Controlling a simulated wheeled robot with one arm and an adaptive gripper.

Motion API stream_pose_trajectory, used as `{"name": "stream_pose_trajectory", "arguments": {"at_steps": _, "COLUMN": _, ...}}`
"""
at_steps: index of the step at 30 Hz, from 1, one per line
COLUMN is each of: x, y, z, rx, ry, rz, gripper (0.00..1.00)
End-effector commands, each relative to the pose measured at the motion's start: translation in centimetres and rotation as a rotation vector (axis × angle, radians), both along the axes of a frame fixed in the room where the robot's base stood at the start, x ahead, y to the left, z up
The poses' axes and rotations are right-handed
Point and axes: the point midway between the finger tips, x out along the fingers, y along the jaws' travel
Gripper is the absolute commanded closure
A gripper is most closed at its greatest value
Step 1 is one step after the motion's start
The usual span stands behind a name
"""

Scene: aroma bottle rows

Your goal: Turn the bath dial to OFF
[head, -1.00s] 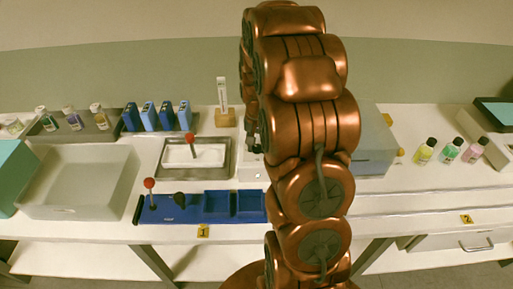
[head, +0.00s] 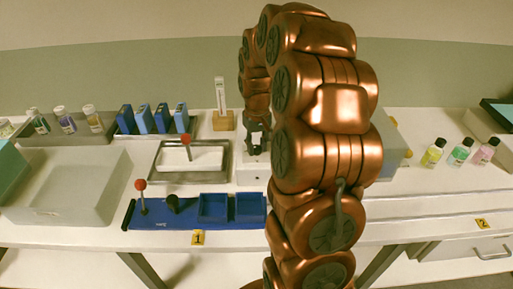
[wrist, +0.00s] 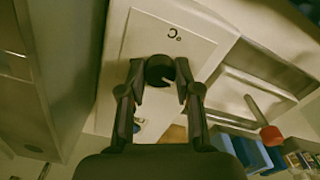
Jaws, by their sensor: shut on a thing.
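The bath dial (wrist: 158,70) is a round black knob with a short pale pointer line, on a white panel (wrist: 150,40) marked "°C". In the wrist view the pointer line slants toward the lower right. My gripper (wrist: 160,72) is shut on the dial, one finger on each side of it. In the head view my gripper (head: 257,148) points down onto the white box (head: 251,174); the dial is hidden there by the fingers. I see no OFF mark that I can read.
A metal tray (head: 160,178) with a red-knobbed stick (head: 187,145) stands just left of the white box. A blue rack (head: 170,218) lies in front, a grey bin (head: 70,190) at left. A thermometer on a wooden block (head: 223,122) stands close behind.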

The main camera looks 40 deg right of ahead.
Motion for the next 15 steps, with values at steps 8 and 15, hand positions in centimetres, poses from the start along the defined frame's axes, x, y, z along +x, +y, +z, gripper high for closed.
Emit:
{"name": "stream_pose_trajectory", "arguments": {"at_steps": 8, "x": 0.12, "y": 0.0, "z": 0.1, "rx": -0.001, "ry": -0.004, "rz": 0.011, "gripper": 1.0}}
{"name": "stream_pose_trajectory", "arguments": {"at_steps": 15, "x": 0.12, "y": 0.0, "z": 0.09, "rx": -0.001, "ry": -0.004, "rz": 0.011, "gripper": 0.61}}
